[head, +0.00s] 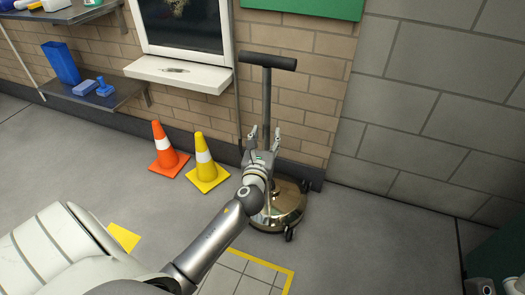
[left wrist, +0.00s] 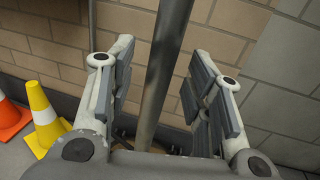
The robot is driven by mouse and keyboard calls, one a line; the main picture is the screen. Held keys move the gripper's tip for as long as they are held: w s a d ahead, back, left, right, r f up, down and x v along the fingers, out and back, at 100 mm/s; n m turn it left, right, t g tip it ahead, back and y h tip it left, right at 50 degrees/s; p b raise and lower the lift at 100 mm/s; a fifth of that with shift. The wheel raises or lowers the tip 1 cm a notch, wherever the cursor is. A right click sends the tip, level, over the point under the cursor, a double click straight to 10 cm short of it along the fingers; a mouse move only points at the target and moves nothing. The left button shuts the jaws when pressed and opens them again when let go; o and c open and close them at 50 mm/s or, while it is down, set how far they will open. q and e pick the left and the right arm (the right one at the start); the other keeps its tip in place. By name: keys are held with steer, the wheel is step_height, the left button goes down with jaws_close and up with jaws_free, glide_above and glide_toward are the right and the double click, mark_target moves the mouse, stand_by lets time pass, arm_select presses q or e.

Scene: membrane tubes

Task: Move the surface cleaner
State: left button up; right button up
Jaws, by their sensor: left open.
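The surface cleaner (head: 278,205) stands upright on the floor by the brick wall, with a shiny round base on casters. Its grey pole rises to a dark T-shaped handle (head: 267,61). My left gripper (head: 265,137) is open at the pole, above the base, and hides part of both. In the left wrist view the pole (left wrist: 164,75) stands between the two open fingers, with gaps visible on both sides. The handle is out of that view. My right gripper is not in view.
An orange cone (head: 165,150) and a yellow cone (head: 206,165) stand on the floor left of the cleaner. Shelves (head: 95,92) and a white-framed window (head: 185,75) are on the wall. A yellow-bordered floor patch (head: 240,275) lies in front. A dark green object (head: 497,262) is at lower right.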

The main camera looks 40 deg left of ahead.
arm_select(q)
steer(key=shift+x, duration=0.95)
jaws_close()
